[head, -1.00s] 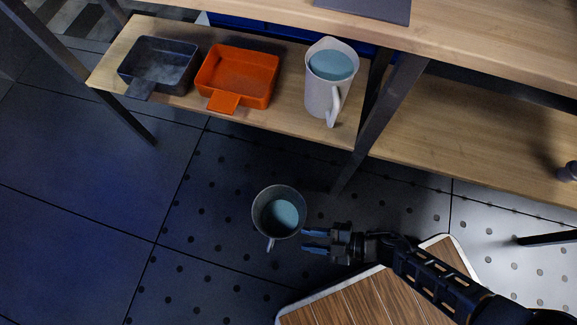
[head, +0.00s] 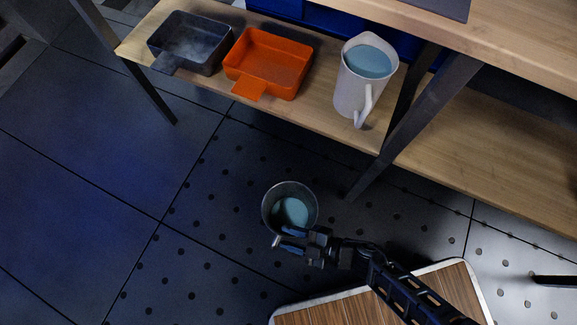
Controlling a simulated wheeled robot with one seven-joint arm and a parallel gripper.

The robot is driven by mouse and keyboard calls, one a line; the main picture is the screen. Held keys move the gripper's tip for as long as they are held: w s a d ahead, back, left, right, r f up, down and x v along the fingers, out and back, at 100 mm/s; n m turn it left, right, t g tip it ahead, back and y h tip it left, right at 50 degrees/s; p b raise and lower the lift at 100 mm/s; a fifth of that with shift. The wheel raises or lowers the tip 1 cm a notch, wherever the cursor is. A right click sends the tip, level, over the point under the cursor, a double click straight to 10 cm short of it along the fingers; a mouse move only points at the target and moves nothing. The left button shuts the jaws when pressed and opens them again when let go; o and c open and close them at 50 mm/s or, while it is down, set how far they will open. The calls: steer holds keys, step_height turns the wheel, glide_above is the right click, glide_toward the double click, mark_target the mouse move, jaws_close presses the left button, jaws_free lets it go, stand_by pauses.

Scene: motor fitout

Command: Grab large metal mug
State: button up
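The large metal mug (head: 267,204) is a grey, open-topped cup with a pale blue inside. It appears upright below the low shelf, over the dark floor; its base is hidden, so I cannot tell what it rests on. Its handle (head: 277,241) points toward the bottom of the picture. My gripper (head: 289,238) is at the mug's lower right side, with its fingers apart and their tips close to the handle. One finger overlaps the mug's near wall in the picture. I cannot tell whether the fingers touch the mug or straddle the handle.
A wooden low shelf (head: 330,124) holds a dark pan (head: 190,42), an orange pan (head: 268,64) and a white jug (head: 350,92) with a pale blue inside. A metal table leg (head: 415,125) stands right of the mug. The floor (head: 90,190) to the left is clear.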

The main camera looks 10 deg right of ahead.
jaws_close()
steer(key=shift+s+d+f, duration=0.1)
steer(key=shift+f, duration=0.05)
stand_by(1.1)
